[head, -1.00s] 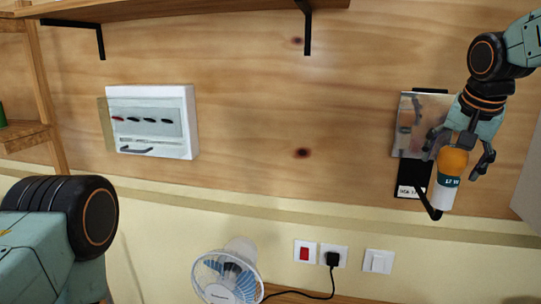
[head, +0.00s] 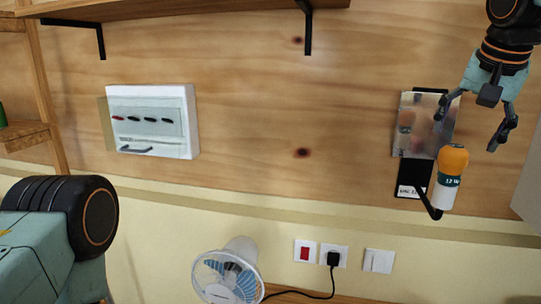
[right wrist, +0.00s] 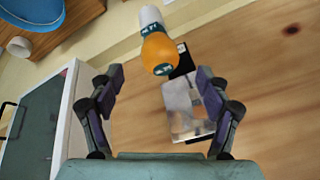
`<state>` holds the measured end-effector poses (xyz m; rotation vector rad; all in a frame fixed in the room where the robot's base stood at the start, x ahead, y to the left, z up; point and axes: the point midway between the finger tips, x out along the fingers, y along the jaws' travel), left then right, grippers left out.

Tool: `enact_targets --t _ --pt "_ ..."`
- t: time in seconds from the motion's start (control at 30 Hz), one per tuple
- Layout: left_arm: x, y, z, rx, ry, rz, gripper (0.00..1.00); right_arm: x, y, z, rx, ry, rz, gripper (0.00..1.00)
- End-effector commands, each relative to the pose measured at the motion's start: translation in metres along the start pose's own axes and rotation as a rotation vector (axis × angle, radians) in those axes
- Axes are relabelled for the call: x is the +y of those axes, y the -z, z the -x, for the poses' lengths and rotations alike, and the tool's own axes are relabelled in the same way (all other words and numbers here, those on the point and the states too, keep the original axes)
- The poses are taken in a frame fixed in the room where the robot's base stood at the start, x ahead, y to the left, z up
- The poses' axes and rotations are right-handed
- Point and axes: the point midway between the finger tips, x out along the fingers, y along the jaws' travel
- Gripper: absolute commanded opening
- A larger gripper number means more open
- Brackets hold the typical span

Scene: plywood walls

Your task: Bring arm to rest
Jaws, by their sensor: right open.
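My right gripper (head: 475,122) is open and empty at the upper right of the head view, above and apart from an orange and white bulb (head: 450,178). The bulb stands upright, orange end up, on a black wall bracket (head: 415,182). In the right wrist view the bulb (right wrist: 158,50) shows beyond and between the two open fingers (right wrist: 160,92). My left arm shows at the lower left of the head view, but its gripper is out of view.
A shiny plate (head: 420,125) is behind the bulb on the plywood wall. A white breaker box (head: 152,122) hangs left, a shelf (head: 190,10) runs above. A fan (head: 228,275), a red switch (head: 304,251) and a plugged socket (head: 333,256) are below.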

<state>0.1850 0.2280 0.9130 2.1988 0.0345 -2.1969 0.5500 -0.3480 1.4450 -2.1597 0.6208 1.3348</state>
Motion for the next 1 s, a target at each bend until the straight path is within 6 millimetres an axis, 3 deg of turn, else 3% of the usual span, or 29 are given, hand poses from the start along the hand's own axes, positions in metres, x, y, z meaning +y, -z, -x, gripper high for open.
enact_targets --t 0.47,0.73,1.0 --pt "0.000 0.000 0.000 0.000 0.000 0.000 0.73 0.001 -0.001 -0.084 -0.003 -0.002 0.000 0.77" --pt "0.000 0.000 0.024 0.000 0.000 0.000 0.73 -0.006 0.013 -0.051 0.001 0.001 -0.001 0.77" --pt "0.000 0.000 0.000 -0.001 0.000 0.000 0.73 -0.005 0.009 -0.065 -0.001 0.000 0.000 0.77"
